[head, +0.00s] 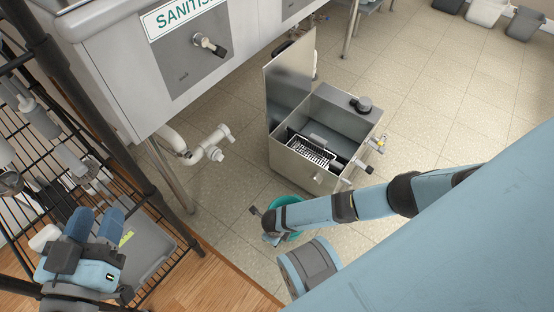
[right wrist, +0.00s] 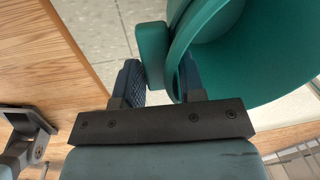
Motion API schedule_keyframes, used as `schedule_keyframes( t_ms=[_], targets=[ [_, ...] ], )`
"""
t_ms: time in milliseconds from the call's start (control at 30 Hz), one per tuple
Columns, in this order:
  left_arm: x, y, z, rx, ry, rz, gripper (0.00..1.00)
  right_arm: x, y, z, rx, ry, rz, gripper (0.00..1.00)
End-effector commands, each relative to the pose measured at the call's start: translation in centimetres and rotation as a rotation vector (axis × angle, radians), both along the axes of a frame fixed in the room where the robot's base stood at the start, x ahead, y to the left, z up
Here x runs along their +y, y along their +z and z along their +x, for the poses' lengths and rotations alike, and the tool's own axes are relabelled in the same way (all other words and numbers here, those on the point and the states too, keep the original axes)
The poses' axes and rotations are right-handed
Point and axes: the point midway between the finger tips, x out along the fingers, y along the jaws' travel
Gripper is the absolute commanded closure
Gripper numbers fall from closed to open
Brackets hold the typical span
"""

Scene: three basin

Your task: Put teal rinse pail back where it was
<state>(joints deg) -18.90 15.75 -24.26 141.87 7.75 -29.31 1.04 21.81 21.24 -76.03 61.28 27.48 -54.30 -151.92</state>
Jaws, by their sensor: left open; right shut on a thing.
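The teal rinse pail (head: 285,202) shows in the head view in front of the open metal box, partly hidden by my right arm. I cannot tell whether it touches the floor. In the right wrist view the pail (right wrist: 262,70) fills the upper right. My right gripper (right wrist: 160,78) is shut on a teal piece at the pail's side, one finger on each side of it. My left gripper (head: 96,224) is open and empty at the lower left, in front of the wire rack.
The open metal box (head: 322,125) with raised lid and side taps stands on the tiled floor beside the pail. A sink (head: 195,60) with white drain pipes is above left. A wire rack (head: 165,215) holding a grey tray (head: 145,250) is at left.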

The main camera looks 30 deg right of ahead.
Motion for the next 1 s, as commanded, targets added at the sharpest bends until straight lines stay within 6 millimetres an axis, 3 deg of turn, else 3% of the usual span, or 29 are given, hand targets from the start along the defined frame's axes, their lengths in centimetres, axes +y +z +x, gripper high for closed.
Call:
schedule_keyframes(
  t_ms=[167,367,767,800,867,1000],
  targets=[
    [0.2,-0.2,0.3,-0.039,0.002,0.023,0.57,0.1,-1.4,0.0,0.0,-0.001,0.001,1.0],
    [0.7,-0.1,1.1,-0.143,0.006,0.082,0.57,0.1,-4.5,0.0,0.0,0.0,0.001,1.0],
    [0.8,0.2,1.2,-0.169,0.01,0.095,0.57,0.1,-4.9,0.0,0.0,0.0,0.001,1.0],
    [0.8,0.4,1.2,-0.171,0.01,0.096,0.57,0.0,-4.8,0.0,0.0,0.0,0.001,0.54],
    [0.8,0.3,1.2,-0.17,0.009,0.095,0.57,0.1,-4.8,0.0,0.0,0.0,0.001,0.4],
    [0.8,0.3,1.1,-0.169,0.009,0.095,0.57,0.0,-4.8,0.0,0.0,0.0,0.001,0.38]
  ],
)
